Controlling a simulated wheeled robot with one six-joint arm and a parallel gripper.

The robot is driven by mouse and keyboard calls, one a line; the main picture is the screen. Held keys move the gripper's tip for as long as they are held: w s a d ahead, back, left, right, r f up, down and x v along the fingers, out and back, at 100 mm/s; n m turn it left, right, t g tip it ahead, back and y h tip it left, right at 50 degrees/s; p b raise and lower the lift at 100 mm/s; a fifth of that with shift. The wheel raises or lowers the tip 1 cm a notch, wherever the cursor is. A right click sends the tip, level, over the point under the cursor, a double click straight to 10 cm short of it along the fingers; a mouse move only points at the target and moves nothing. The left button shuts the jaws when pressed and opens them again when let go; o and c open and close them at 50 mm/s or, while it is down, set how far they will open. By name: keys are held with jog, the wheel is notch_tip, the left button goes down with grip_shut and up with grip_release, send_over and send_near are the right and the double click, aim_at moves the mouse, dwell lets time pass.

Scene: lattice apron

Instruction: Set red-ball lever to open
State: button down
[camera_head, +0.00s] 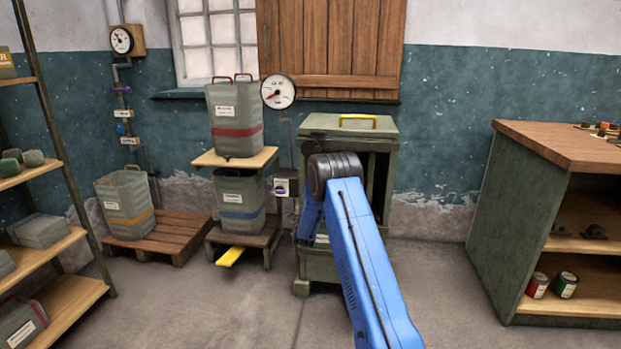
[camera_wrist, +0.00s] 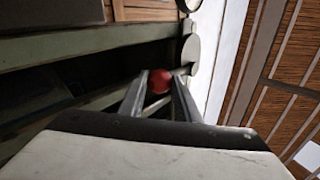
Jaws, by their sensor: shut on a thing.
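The red ball (camera_wrist: 160,81) of the lever shows in the wrist view, between the two fingers of my gripper (camera_wrist: 160,88). The fingers are shut on it near their tips. The lever's rod is mostly hidden, so its angle is hard to tell. In the head view my blue arm reaches to the green cabinet (camera_head: 318,265) and hides the gripper and the red ball. The green cabinet has a lid with a yellow handle (camera_head: 357,121) on top.
A round gauge (camera_head: 278,92) stands on a pipe left of the cabinet. A grey bin with a red band (camera_head: 236,131) sits on a wooden shelf beside it. A wooden-topped workbench (camera_head: 560,140) stands at the right. Floor between cabinet and workbench is clear.

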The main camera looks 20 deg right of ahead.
jog(key=shift+s+d+r+n+t+y, duration=0.1)
jog(key=shift+s+d+n+t+y, duration=0.15)
jog(key=shift+n, duration=0.2)
jog(key=shift+d+n+t+y, duration=0.15)
jog(key=shift+n+y, duration=0.2)
jog(key=shift+n, duration=0.1)
jog(key=c, duration=1.4)
grip_release()
jog(key=shift+o, duration=0.2)
